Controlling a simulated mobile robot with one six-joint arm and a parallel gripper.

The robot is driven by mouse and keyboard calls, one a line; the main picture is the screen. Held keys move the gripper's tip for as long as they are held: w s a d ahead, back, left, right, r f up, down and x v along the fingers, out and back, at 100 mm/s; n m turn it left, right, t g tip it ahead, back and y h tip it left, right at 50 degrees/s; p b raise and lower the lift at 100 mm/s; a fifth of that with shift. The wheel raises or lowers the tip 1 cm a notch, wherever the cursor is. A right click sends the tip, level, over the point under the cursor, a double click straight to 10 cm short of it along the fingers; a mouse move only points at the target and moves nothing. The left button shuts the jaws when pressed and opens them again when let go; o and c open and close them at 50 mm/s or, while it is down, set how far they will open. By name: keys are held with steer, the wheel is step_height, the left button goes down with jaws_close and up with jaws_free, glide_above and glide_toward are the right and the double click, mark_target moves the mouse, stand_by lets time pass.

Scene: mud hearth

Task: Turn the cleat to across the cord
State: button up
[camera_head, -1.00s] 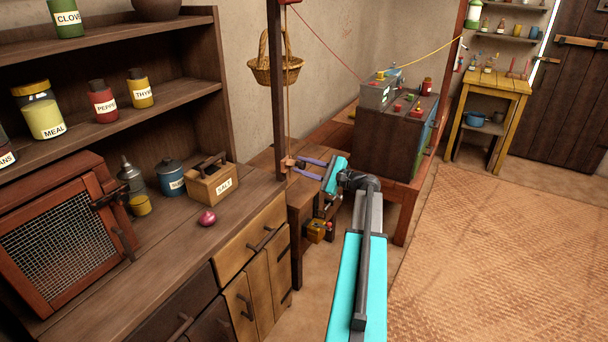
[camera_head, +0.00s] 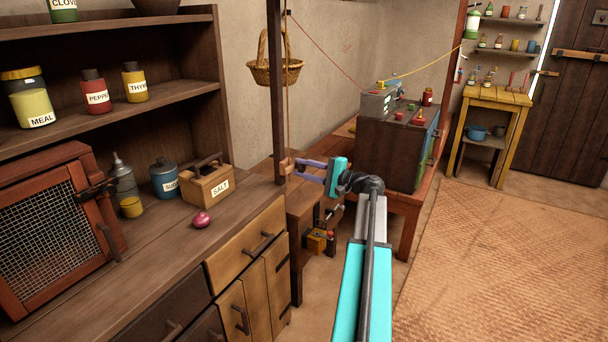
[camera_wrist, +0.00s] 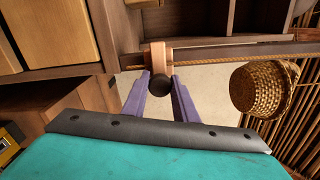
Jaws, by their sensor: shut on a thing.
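The cleat (camera_wrist: 157,56) is a small light-wood piece with a dark round knob (camera_wrist: 160,84), mounted on the dark wooden post (camera_head: 279,90). In the wrist view its wood lies crosswise to the post and the cord. The tan cord (camera_wrist: 225,56) runs along the post to the cleat; how it passes there is partly hidden. My gripper (camera_wrist: 160,79) has its purple fingers on either side of the knob, shut on the cleat. In the head view my gripper (camera_head: 299,168) reaches the cleat (camera_head: 285,167) from the right.
A wicker basket (camera_head: 275,71) hangs beside the post. The counter (camera_head: 140,262) at left holds a salt box (camera_head: 209,186), an onion (camera_head: 202,220) and jars. A low bench (camera_head: 312,206) and a dark chest (camera_head: 395,155) stand behind my arm. The matted floor (camera_head: 500,255) at right is clear.

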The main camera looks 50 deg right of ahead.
stand_by(0.3)
steer(key=o, duration=1.1)
steer(key=v, duration=1.3)
steer(key=shift+s+b, duration=0.35)
steer(key=shift+s, duration=0.05)
